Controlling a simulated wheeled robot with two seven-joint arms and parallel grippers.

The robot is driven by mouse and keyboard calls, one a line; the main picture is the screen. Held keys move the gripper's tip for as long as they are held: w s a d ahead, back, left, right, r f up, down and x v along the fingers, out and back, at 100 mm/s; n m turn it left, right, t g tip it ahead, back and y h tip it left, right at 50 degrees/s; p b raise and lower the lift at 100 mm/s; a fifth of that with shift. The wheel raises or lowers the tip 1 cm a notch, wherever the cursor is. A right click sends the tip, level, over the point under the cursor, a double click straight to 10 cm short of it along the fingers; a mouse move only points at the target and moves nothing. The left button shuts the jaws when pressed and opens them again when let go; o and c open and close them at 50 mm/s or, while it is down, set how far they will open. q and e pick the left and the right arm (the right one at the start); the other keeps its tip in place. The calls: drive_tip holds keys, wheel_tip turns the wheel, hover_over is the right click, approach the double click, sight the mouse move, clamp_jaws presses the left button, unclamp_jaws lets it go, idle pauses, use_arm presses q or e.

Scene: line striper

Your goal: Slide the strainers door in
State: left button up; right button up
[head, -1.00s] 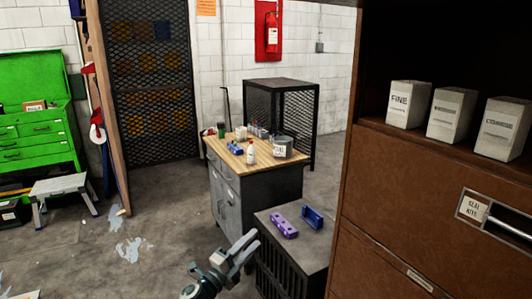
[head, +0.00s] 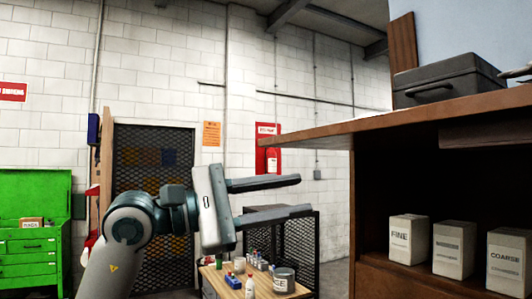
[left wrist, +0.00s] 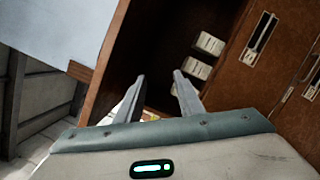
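A brown panel (head: 440,140) sticks out level above the open compartment of the brown cabinet; it looks like the strainers door, raised and pulled out. White boxes marked FINE (head: 408,240) and COARSE (head: 506,263), with one between them, stand inside the compartment. My left gripper (head: 305,195) is open and empty, left of the cabinet and lower than the panel's front edge, apart from it. In the left wrist view its open fingers (left wrist: 159,78) point toward the compartment, with a brown edge (left wrist: 80,72) at upper left. My right gripper is not seen.
A dark case (head: 450,80) lies on top at the right. A wooden-topped bench (head: 225,280) with bottles and a tin stands below my left gripper, with a black mesh cage (head: 300,245) behind. A green tool chest (head: 30,250) stands far left.

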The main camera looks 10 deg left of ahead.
sight(320, 135)
use_arm(q)
drive_tip(key=s+a+r+m+t+y, duration=0.1)
drive_tip(key=s+a+r+m+t, duration=0.1)
drive_tip(key=s+r+m+t, duration=0.2)
drive_tip(key=s+r, duration=0.3)
drive_tip(key=s, duration=0.1)
drive_tip(key=shift+r, duration=0.4)
drive_tip(key=shift+w, duration=0.15)
drive_tip(key=p+x, duration=0.3)
drive_tip(key=x, duration=0.2)
drive_tip(key=shift+w+d, duration=0.1)
drive_tip(key=shift+d, duration=0.05)
drive_tip(key=shift+w+d, duration=0.25)
drive_tip(key=shift+d, duration=0.05)
drive_tip(key=shift+w+d, duration=0.25)
drive_tip(key=shift+d, duration=0.05)
drive_tip(key=shift+b+x, duration=0.3)
drive_tip(key=shift+x, duration=1.15)
